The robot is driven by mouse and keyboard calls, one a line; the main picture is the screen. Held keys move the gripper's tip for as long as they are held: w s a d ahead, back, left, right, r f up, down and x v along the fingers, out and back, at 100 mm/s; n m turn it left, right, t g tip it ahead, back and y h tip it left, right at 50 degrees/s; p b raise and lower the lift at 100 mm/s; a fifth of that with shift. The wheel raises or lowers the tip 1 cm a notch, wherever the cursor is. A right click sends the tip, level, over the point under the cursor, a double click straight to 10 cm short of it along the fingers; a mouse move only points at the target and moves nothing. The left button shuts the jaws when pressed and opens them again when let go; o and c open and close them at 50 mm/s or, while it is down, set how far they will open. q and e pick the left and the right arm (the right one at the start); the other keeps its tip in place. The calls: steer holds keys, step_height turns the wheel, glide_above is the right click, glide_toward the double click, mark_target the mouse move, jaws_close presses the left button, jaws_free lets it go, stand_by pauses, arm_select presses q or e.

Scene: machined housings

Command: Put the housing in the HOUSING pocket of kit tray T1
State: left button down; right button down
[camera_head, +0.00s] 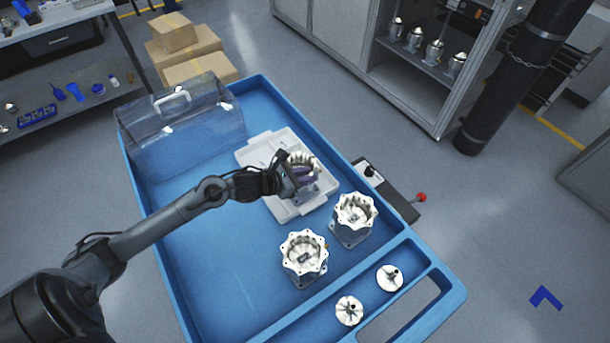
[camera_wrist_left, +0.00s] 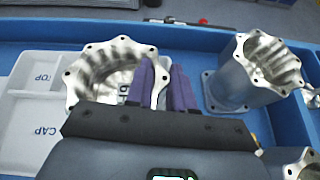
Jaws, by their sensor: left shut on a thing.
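The white kit tray (camera_head: 290,211) lies in the blue cart, with flat compartments marked TOP and CAP in the left wrist view (camera_wrist_left: 22,128). A silver machined housing (camera_head: 301,158) with a scalloped rim is upright at the tray. My left gripper (camera_head: 304,176) is shut on this housing, its purple fingers on either side of the rim wall at the right in the left wrist view (camera_wrist_left: 164,88). The housing's base and the pocket under it are hidden, so I cannot tell whether it is seated. My right gripper is not in view.
Two more housings (camera_head: 354,217) (camera_head: 303,257) stand upright on the cart floor in front of the tray. Two small round parts (camera_head: 389,277) (camera_head: 348,310) lie in the front compartment. A clear case (camera_head: 180,125) stands at the back left. The cart's left floor is clear.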

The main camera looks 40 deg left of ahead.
arm_select(q)
steer(key=c, duration=1.4)
jaws_free()
steer(key=o, duration=0.4)
steer(key=p+v, duration=0.1)
steer(key=v, duration=1.1)
steer(key=s+d+f+m+g+y, duration=0.1)
steer(key=s+d+m, duration=0.4)
steer(key=m, duration=0.6)
steer(key=s+d+f+m+g+y, duration=0.1)
steer(key=s+d+f+m+g, duration=0.3)
steer(key=m, duration=0.7)
steer(key=s+d+f+m+g+y, duration=0.1)
steer(key=s+d+f+m+g, duration=0.2)
steer(key=m, duration=0.8)
steer(key=shift+s+d+m+g, duration=0.15)
steer(key=shift+s+d, duration=0.5)
steer(key=shift+s, duration=0.3)
steer(key=shift+s+d+m+g, duration=0.15)
steer(key=shift+s+d, duration=0.55)
steer(key=shift+s, duration=0.25)
